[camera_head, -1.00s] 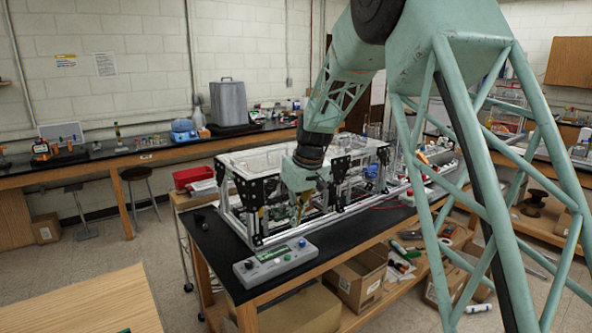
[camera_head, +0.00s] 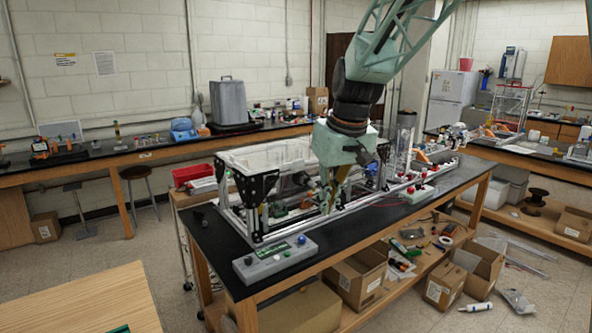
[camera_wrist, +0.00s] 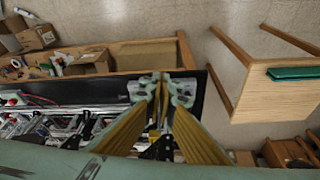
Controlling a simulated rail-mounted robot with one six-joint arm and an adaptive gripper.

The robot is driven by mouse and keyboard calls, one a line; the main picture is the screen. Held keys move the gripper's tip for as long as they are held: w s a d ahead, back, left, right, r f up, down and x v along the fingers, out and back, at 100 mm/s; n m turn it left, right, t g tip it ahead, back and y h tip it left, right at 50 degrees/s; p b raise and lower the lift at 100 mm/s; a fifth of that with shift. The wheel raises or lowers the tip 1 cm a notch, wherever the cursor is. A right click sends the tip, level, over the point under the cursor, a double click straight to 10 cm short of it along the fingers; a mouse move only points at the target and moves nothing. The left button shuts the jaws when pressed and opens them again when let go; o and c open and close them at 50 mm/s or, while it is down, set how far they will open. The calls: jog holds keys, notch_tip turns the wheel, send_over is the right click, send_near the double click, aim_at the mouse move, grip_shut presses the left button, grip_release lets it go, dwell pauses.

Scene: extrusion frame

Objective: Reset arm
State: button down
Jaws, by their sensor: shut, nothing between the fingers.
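My gripper (camera_head: 327,207) hangs from the arm in front of the extrusion frame (camera_head: 262,240) in the head view, pointing down. The frame has metal rails, black corner brackets and a clear top, and stands on the black-topped bench (camera_head: 205,233). In the wrist view my gripper (camera_wrist: 163,82) has its two yellowish fingers converging near the bench edge. The fingertips are together with nothing between them. My gripper and wrist hide part of the frame's right side in the head view.
A grey control box (camera_head: 275,260) with coloured buttons sits at the bench's front corner. Red-knobbed parts (camera_head: 418,192) stand along the bench to the right. Cardboard boxes (camera_head: 358,280) lie on the lower shelf. A wooden table (camera_head: 90,305) is at front left. The floor between is clear.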

jog(key=s+d+r+m+b, duration=0.1)
jog(key=s+d+r, duration=0.1)
jog(key=s, duration=0.4)
jog(key=s+d+r, duration=0.2)
jog(key=s+d, duration=0.1)
jog(key=s, duration=0.4)
jog(key=s+d+f+m+b, duration=0.1)
jog(key=s+d, duration=0.1)
jog(key=s, duration=0.9)
jog(key=s+d+f+m+h+b, duration=0.1)
jog(key=s+d+f, duration=0.1)
jog(key=s, duration=0.9)
jog(key=s+d+f+m+b, duration=0.1)
jog(key=s+d, duration=0.3)
jog(key=s, duration=0.7)
jog(key=shift+f+m+t+b, duration=0.3)
jog(key=shift+f+b, duration=0.15)
